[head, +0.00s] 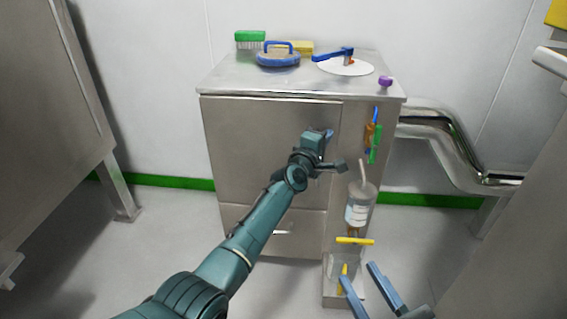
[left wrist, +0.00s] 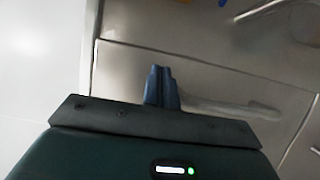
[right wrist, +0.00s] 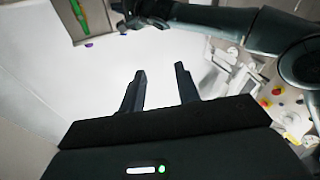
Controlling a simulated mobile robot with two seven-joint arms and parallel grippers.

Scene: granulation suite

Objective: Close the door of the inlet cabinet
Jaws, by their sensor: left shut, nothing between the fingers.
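The inlet cabinet (head: 222,82) is a grey steel box in the middle of the head view. Its door (head: 255,140) is the large upper front panel. It lies flush or nearly flush with the front; I cannot tell if a small gap is left. My left gripper (head: 329,133) is shut and empty, in front of the door's right part near its right edge. Whether it touches is unclear. In the left wrist view the shut fingers (left wrist: 161,88) overlap a steel panel beside a pale bar handle (left wrist: 235,108). My right gripper (head: 368,291) is open and empty at lower right.
A steel pipe (head: 440,135) runs right.

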